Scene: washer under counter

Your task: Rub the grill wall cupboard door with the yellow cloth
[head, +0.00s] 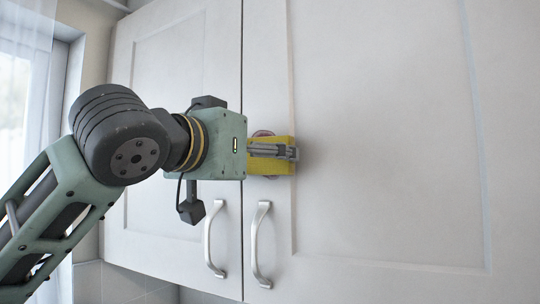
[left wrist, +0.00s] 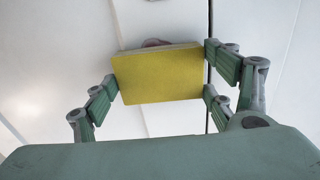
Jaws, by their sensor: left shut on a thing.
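The yellow cloth (head: 262,166) looks like a thick folded block. My left gripper (head: 290,152) is shut on it, and the left wrist view shows the cloth (left wrist: 160,78) between the fingers. The cloth is at the face of the right white cupboard door (head: 390,130), near its left edge and above its handle. I cannot tell for certain whether it touches the door. A reddish-brown mark (head: 263,133) shows just past the cloth's top edge, also in the left wrist view (left wrist: 154,42); the cloth hides most of it. My right gripper is out of view.
A second white door (head: 175,110) stands to the left across a narrow gap. Two upright metal handles, left (head: 215,239) and right (head: 261,244), stick out below my gripper. A curtained window (head: 22,85) is at far left. The right door's wide panel is clear.

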